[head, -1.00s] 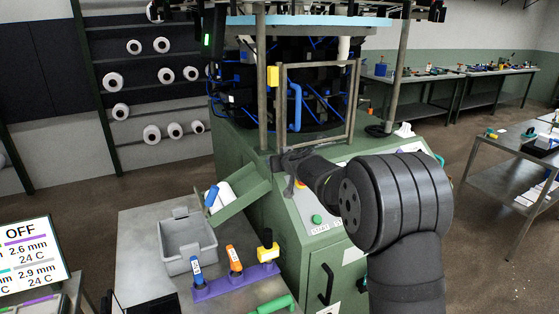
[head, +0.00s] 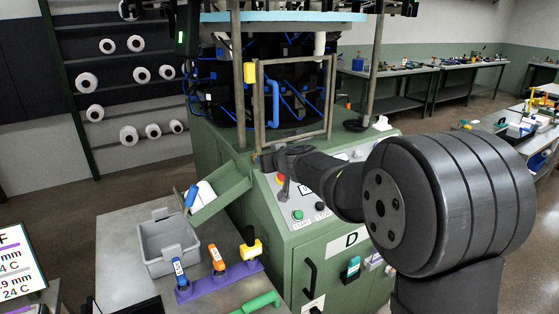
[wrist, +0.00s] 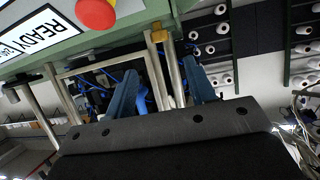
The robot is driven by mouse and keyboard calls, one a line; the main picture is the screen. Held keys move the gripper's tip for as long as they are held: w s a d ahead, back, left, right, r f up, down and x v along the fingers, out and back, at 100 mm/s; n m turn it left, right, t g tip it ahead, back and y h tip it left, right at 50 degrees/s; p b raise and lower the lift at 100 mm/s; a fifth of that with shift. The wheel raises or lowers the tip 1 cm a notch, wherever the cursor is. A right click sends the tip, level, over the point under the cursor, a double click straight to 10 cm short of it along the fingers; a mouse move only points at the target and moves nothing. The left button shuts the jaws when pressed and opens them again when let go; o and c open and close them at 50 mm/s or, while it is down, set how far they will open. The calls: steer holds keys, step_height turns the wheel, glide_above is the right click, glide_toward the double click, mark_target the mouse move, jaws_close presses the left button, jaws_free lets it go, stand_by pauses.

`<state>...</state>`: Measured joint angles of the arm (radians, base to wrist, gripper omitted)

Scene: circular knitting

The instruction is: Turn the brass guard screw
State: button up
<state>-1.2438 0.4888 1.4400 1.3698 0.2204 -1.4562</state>
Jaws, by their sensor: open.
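The guard is a metal frame (head: 293,100) on the green machine, below a blue ring. A small brass piece, which looks like the guard screw (wrist: 158,36), shows in the wrist view at the frame's corner by a post. In the head view my gripper (head: 266,160) is at the frame's lower left corner and hides most of that spot. In the wrist view my gripper (wrist: 159,70) has its two blue-grey fingers apart with nothing between them. The brass piece lies ahead of the gap between the fingertips, and I see no contact.
A red button (wrist: 96,12) is close to my gripper in the wrist view. A green tray (head: 222,190) sticks out from the machine at left. A grey bin (head: 168,246) and a purple rack (head: 222,280) of tools stand on the front table.

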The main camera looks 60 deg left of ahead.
steer(key=v, duration=0.7)
steer(key=shift+d, duration=0.1)
step_height(320, 180, down, 8)
steer(key=s+a+m+t+h, duration=0.1)
steer(key=a+m+t, duration=0.15)
steer(key=t, duration=0.25)
steer(key=s+a+m+t+y, duration=0.1)
steer(key=s+m+t+y, duration=0.2)
steer(key=s, duration=0.3)
steer(key=x, duration=1.7)
steer(key=shift+a, duration=0.1)
steer(key=shift+c, duration=0.3)
steer(key=c, duration=0.9)
